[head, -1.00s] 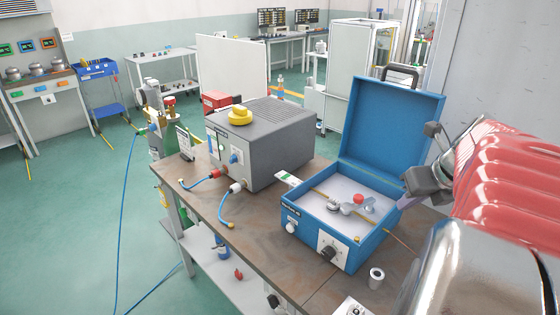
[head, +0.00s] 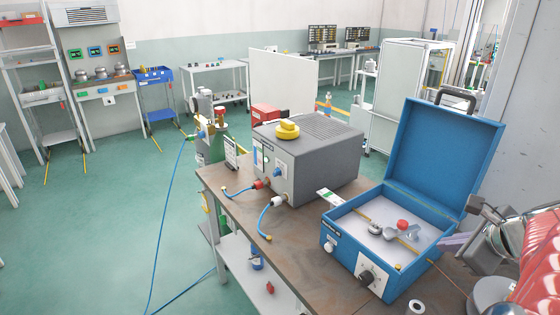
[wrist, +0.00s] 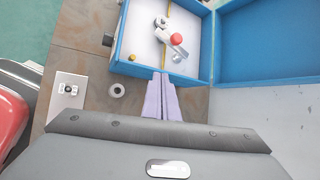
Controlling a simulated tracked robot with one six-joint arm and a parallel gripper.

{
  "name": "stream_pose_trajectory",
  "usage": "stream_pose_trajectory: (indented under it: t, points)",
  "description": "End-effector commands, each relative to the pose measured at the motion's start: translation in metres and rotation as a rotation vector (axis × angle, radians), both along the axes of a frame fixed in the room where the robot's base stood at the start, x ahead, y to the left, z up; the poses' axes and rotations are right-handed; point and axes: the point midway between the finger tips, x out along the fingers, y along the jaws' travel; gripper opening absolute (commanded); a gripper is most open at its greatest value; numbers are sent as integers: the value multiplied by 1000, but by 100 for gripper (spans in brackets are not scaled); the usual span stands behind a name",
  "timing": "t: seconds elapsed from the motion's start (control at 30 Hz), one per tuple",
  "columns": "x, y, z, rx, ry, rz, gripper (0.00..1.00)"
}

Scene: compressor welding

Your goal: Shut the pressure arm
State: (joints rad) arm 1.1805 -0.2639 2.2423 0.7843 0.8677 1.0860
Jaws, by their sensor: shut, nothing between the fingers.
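A blue case (head: 365,255) stands on the bench with its lid (head: 445,150) up. Inside, on a pale plate, is a small grey metal clamp, the pressure arm (head: 390,231), with a red knob (head: 403,224). The knob and arm also show in the wrist view (wrist: 177,39). A thin brass-coloured rod runs across the plate by the clamp. I cannot tell for certain whether the arm is up or down. My gripper (head: 448,246) is shut and empty at the right side of the case. In the wrist view its lilac fingers (wrist: 161,82) lie together just below the case's wall, apart from the knob.
A grey box with a yellow knob (head: 287,130) stands left of the case. A small metal ring (head: 416,308) and a white switch plate (wrist: 68,90) lie near the case. The raised lid and wall border the right side.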

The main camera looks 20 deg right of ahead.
Motion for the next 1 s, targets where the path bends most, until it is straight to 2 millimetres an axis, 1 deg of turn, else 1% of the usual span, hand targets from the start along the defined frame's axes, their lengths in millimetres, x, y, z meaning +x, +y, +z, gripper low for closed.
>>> stream_pose_trajectory:
  t: [0.5, 0.8, 1.0]
  points:
    - [9, 8, -8, -310, -5, 333, 0]
    - [13, 6, -6, -524, 18, 530, 0]
    - [13, 5, -6, -623, 43, 629, 0]
